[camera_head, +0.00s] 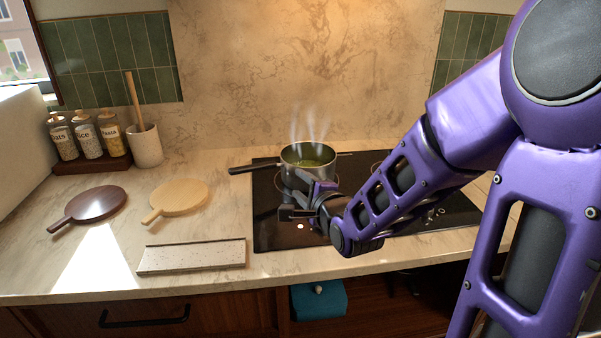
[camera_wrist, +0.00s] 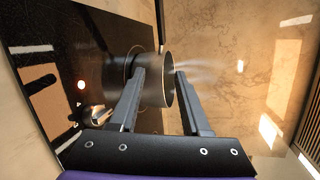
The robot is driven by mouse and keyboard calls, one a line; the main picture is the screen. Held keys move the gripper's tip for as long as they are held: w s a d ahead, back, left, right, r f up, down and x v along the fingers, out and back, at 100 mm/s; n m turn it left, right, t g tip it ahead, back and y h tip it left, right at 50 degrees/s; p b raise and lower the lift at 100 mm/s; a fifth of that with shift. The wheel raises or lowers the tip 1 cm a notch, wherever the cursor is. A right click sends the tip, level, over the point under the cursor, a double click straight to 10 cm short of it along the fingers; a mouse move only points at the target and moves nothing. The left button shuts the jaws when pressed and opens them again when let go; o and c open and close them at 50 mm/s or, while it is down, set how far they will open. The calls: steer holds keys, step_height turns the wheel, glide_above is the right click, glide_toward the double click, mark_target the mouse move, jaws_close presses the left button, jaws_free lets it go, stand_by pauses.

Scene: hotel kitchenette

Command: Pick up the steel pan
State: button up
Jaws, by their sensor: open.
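The steel pan (camera_head: 309,171) stands upright on the black cooktop, with greenish liquid inside and steam rising. Its dark handle (camera_head: 253,169) points left. My gripper (camera_head: 290,199) is open and empty on the near side of the pan, low over the cooktop. In the wrist view, which is turned sideways, the pan's side (camera_wrist: 154,88) shows beyond and partly between the two spread fingers (camera_wrist: 160,73). One finger overlaps the pan's wall in the picture; the other is by its rim. I cannot tell whether either touches. The pan handle also shows at the top of the wrist view.
The cooktop (camera_head: 268,231) is otherwise partly hidden by my arm. To its left are a speckled tray (camera_head: 193,257), a pale round board (camera_head: 181,197) and a dark round board (camera_head: 94,204). Jars (camera_head: 86,137) and a utensil crock (camera_head: 145,146) stand behind, before the marble backsplash.

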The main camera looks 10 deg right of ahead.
steer(key=b, duration=0.3)
glide_toward(278, 165)
steer(key=x, duration=0.3)
steer(key=shift+s+a+f, duration=0.1)
steer(key=shift+f, duration=0.1)
steer(key=shift+r+x, duration=0.2)
steer(key=shift+x, duration=2.9)
steer(key=shift+d, duration=0.2)
jaws_close()
steer(key=shift+a+r, duration=0.1)
steer(key=shift+r, duration=0.15)
